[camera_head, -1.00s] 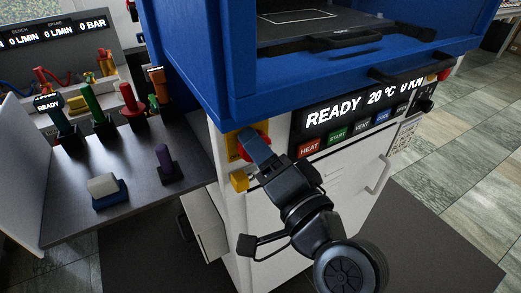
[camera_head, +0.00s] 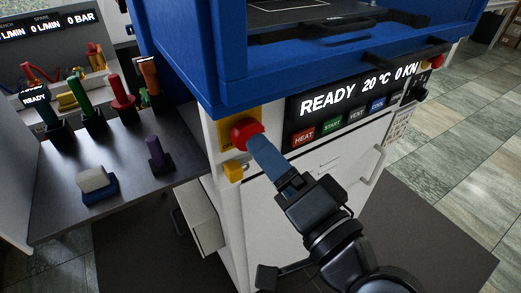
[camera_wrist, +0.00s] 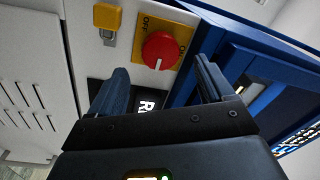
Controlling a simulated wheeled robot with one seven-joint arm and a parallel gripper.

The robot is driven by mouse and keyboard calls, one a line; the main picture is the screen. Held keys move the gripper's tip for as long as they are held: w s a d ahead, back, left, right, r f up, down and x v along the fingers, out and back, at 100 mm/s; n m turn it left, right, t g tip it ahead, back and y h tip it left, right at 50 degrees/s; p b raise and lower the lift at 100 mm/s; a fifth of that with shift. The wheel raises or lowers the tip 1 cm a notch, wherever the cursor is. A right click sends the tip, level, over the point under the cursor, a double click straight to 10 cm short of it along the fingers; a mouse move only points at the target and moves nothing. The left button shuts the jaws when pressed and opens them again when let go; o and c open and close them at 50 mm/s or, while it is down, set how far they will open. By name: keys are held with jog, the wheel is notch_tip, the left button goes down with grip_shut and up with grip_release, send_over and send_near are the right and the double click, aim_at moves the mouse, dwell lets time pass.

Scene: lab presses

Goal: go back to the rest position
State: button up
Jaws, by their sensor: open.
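My gripper (camera_head: 262,150) is in front of the blue and white press, with its fingertips just below and right of the red rotary switch (camera_head: 246,132) in the head view. In the wrist view my gripper (camera_wrist: 163,80) has its two fingers well apart with nothing between them. The red switch also shows in the wrist view (camera_wrist: 160,50), on a yellow plate with OFF and ON marks, beyond the fingers. The press display (camera_head: 350,95) reads READY, 20 °C, 0 KN. Whether a fingertip touches the switch I cannot tell.
A yellow padlock-like block (camera_head: 233,171) sits just below the switch. A dark bench (camera_head: 125,180) at left carries several coloured-handled tools and a white block on a blue base (camera_head: 95,182). A black bar handle (camera_head: 395,58) juts from the press. Open floor (camera_head: 455,150) lies at right.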

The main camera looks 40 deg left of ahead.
jog(key=shift+v, duration=1.05)
